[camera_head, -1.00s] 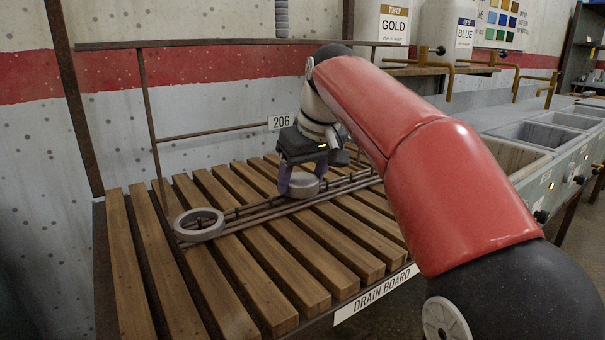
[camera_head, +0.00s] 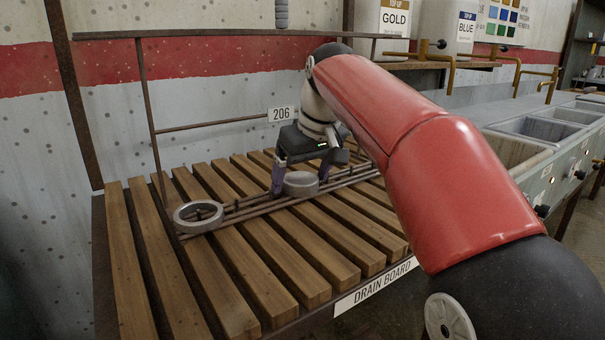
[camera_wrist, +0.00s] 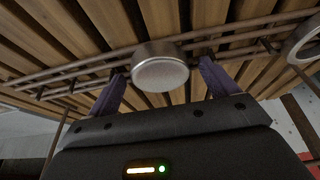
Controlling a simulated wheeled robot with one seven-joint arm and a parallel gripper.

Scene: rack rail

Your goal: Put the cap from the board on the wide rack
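The cap (camera_head: 301,184) is a short grey metal cylinder. It sits on the thin dark rails of the rack (camera_head: 243,208), which lie across the slatted drain board. In the wrist view the cap (camera_wrist: 160,70) shows its round, pale face between my fingers. My gripper (camera_head: 300,187) is open, with one purple finger on each side of the cap. In the wrist view, my gripper (camera_wrist: 162,69) shows clear gaps between both fingers and the cap.
A grey metal ring (camera_head: 198,217) lies at the left end of the rails. The wooden drain board (camera_head: 255,265) is otherwise clear. A number 206 plate (camera_head: 281,114) hangs on the rail behind. Sinks (camera_head: 540,130) stand at the right.

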